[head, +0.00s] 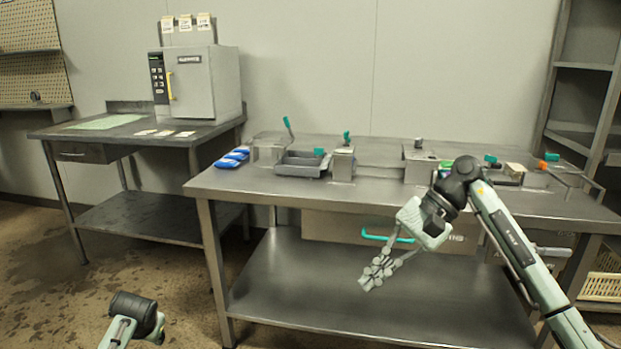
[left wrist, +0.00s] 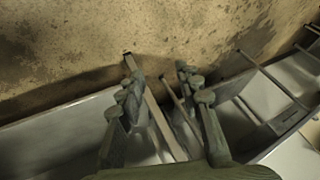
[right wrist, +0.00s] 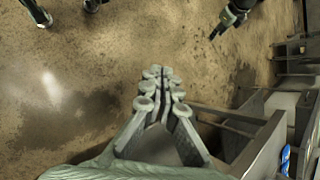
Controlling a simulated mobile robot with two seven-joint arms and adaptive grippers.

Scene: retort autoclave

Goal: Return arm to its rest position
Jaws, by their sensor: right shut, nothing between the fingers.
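My right arm (head: 515,240) reaches in from the lower right of the head view, with its elbow-like black joint raised in front of the steel table. My right gripper (head: 367,284) hangs in front of the table's front edge and points down and left. In the right wrist view its fingers (right wrist: 158,75) are together with nothing between them, above bare floor. My left gripper (left wrist: 156,62) shows in the left wrist view with its fingers apart and empty. It is out of the head view, where only part of my left arm (head: 132,318) shows at the bottom left.
The steel table (head: 215,187) holds a grey tray (head: 300,168), blue packs (head: 232,158) and several teal-handled fixtures. A side table (head: 75,130) carries a grey autoclave box (head: 208,85). Floor at lower left is clear.

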